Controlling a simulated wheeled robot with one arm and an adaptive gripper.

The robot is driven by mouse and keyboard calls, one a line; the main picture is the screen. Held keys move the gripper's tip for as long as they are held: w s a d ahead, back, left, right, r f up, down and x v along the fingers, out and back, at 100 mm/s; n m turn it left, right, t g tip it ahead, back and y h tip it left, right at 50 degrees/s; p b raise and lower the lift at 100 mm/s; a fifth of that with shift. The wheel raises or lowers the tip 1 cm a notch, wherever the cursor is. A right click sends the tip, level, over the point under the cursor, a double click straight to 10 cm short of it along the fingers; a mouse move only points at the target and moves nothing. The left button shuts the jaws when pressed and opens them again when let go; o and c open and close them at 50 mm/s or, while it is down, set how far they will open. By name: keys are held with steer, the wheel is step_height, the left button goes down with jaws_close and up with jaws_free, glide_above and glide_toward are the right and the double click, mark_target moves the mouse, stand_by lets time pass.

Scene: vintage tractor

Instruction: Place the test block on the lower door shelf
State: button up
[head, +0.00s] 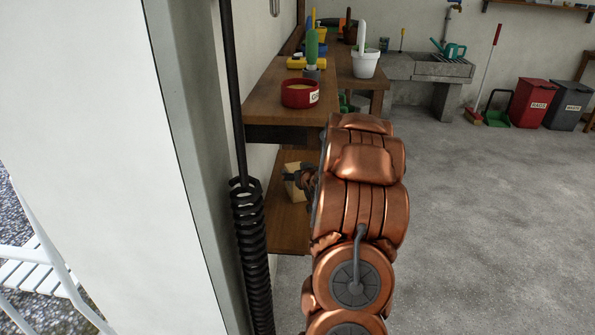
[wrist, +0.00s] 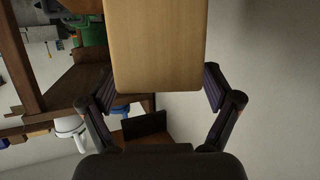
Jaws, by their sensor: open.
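The test block, a pale wooden block (head: 292,190), shows at the lower wooden shelf (head: 287,228) under the bench, partly hidden by my gripper (head: 297,174). In the wrist view the block (wrist: 157,45) fills the top middle, and its near end lies close to the fingertips. My gripper (wrist: 159,89) is open, with one dark finger beside each side of the block. I cannot tell whether the fingers touch it. The block seems to rest on the shelf, but its underside is hidden. My copper arm covers the shelf's right part.
The bench top (head: 285,118) above the shelf carries a red tin (head: 300,94) and tools. A white door frame and a black coiled spring (head: 250,240) stand close on the left. A sink (head: 430,68) and bins (head: 533,102) are at the back. The concrete floor at right is clear.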

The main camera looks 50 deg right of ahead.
steer(key=p+v, duration=0.1)
steer(key=v, duration=0.9)
steer(key=shift+s+a+r, duration=0.15)
steer(key=shift+s+r, duration=0.05)
steer(key=shift+s, duration=0.15)
